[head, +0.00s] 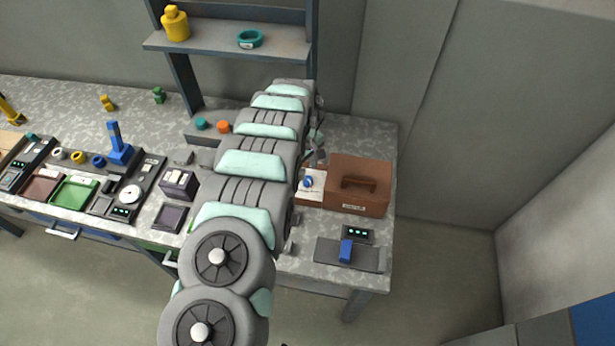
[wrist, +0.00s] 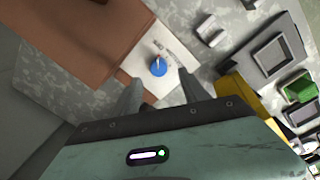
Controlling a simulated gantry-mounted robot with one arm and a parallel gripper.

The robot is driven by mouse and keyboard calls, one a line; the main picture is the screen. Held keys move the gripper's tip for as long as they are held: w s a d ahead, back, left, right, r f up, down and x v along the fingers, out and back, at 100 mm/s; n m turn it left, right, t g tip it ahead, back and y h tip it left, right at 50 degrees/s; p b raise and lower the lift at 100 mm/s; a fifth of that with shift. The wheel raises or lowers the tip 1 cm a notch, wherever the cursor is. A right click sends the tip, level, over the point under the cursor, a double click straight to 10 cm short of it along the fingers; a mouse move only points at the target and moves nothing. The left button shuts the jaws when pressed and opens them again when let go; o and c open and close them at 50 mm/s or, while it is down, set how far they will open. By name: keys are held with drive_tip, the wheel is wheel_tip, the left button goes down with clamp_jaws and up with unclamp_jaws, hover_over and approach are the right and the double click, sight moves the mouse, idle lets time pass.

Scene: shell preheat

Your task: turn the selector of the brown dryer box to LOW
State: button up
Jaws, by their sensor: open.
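The brown dryer box (head: 368,179) stands at the right end of the bench, its lid handle on top. Its blue selector knob (head: 308,182) sits on a white panel at the box's left side. In the wrist view the knob (wrist: 159,68) shows a pale pointer mark toward the top of the picture; the print on the white panel (wrist: 150,48) is too small to read. My gripper (wrist: 161,92) is open, its two fingers apart on either side below the knob in the picture, with nothing between them. In the head view my arm mostly hides the gripper.
A dark plate (head: 330,252) with a blue lever (head: 346,251) and a small display lies in front of the box. A shelf (head: 230,40) stands behind. Several trays and devices fill the bench's left side. The bench edge is close right of the box.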

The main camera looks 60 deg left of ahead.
sight(307, 179)
drive_tip(key=shift+w+f+b, duration=0.15)
drive_tip(key=shift+f, duration=1.25)
drive_tip(key=shift+w+f+b, duration=0.1)
drive_tip(key=shift+f+b, duration=0.05)
drive_tip(key=shift+f, duration=1.2)
drive_tip(key=shift+c, duration=0.3)
clamp_jaws()
